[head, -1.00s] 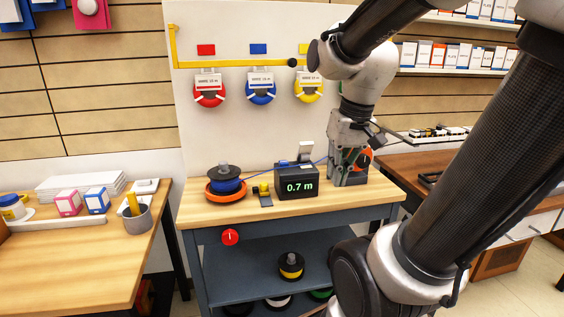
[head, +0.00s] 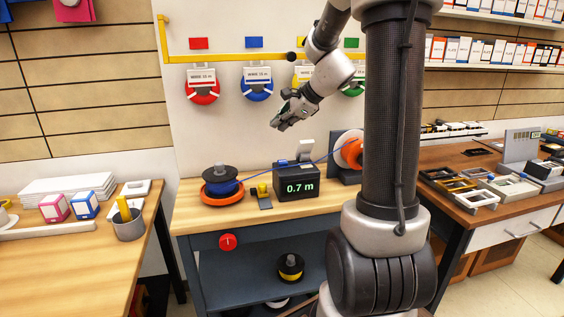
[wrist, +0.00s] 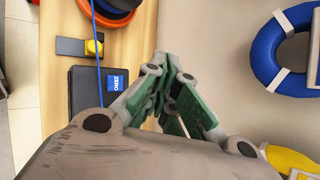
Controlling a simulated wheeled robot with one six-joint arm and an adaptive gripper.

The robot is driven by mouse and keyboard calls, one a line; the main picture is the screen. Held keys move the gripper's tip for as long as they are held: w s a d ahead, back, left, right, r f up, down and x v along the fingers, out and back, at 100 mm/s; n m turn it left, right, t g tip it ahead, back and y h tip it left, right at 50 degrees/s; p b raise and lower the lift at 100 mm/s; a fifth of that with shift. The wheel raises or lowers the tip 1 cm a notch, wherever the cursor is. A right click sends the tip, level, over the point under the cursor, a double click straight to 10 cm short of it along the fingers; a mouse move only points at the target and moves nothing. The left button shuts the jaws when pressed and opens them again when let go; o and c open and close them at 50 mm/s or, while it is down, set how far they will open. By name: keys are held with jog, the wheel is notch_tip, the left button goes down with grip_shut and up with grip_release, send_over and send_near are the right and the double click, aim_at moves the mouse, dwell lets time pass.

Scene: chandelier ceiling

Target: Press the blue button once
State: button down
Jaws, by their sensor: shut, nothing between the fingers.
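The blue button, marked ZERO, shows in the wrist view (wrist: 117,82) on top of a black meter box (wrist: 84,90). In the head view the box (head: 297,188) stands on the wooden bench top, its display reading 0.7 m; a small blue patch (head: 281,163) shows on its top. My gripper (head: 278,125) is in the air above the box, in front of the white board, clear of the button. In the wrist view its fingers (wrist: 174,62) come together, shut and empty, to the right of the button.
A blue wire (head: 262,173) runs from a blue spool (head: 221,184) across the box towards an orange reel (head: 350,152). A yellow-topped device (head: 262,194) sits left of the box. Coloured wire coils (head: 257,85) hang on the board behind.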

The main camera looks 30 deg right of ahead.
aim_at(281, 162)
jog(key=shift+f, duration=0.1)
jog(key=shift+f, duration=4.35)
jog(key=shift+f, duration=0.4)
jog(key=shift+f, duration=0.5)
jog(key=shift+r, duration=0.95)
jog(key=shift+r, duration=0.1)
